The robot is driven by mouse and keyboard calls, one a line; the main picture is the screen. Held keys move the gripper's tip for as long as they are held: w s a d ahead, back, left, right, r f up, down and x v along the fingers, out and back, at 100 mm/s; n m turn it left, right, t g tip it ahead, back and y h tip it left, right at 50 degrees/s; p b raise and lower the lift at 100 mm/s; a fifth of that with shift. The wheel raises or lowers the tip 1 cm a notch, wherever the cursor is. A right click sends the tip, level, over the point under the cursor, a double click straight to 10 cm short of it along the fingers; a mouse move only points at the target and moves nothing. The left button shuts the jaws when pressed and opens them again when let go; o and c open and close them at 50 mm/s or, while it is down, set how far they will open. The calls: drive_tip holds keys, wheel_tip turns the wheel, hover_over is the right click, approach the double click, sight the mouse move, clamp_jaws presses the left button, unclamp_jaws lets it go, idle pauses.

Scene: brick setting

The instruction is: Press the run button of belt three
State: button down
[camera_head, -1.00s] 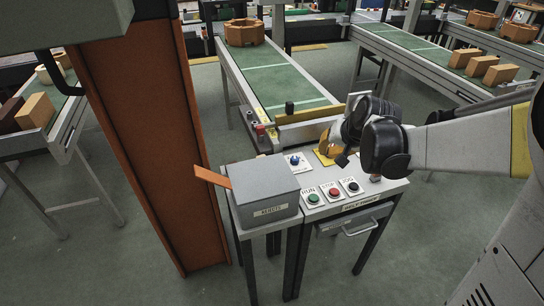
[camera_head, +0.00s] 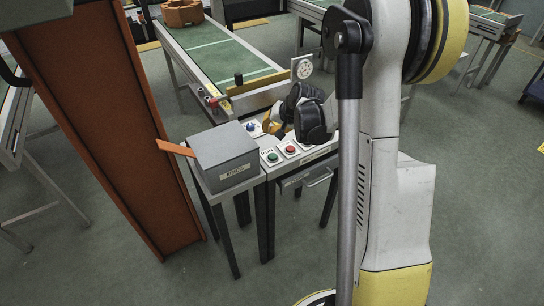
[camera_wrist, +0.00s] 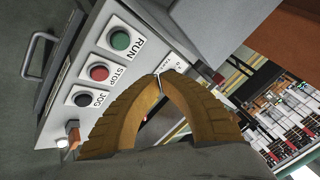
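The green RUN button (camera_head: 272,157) sits on a white plate at the front of the control desk (camera_head: 300,165), right of the grey box. It also shows in the wrist view (camera_wrist: 120,40), with the word RUN beside it. The red STOP button (camera_head: 290,149) is next to it, also in the wrist view (camera_wrist: 99,73). The black JOG button (camera_wrist: 83,99) is beyond STOP.
A grey REJECTS box (camera_head: 226,157) with an orange flap stands left of the buttons. An orange-brown column (camera_head: 95,120) rises further left. A blue button (camera_head: 251,127) lies behind RUN. A green belt (camera_head: 225,55) runs behind the desk. Open floor lies in front.

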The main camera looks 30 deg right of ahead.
sight(270, 154)
drive_tip(key=shift+f+b, duration=3.1)
drive_tip(key=shift+f, duration=1.25)
drive_tip(key=shift+f+b, duration=0.4)
drive_tip(key=shift+b, duration=0.05)
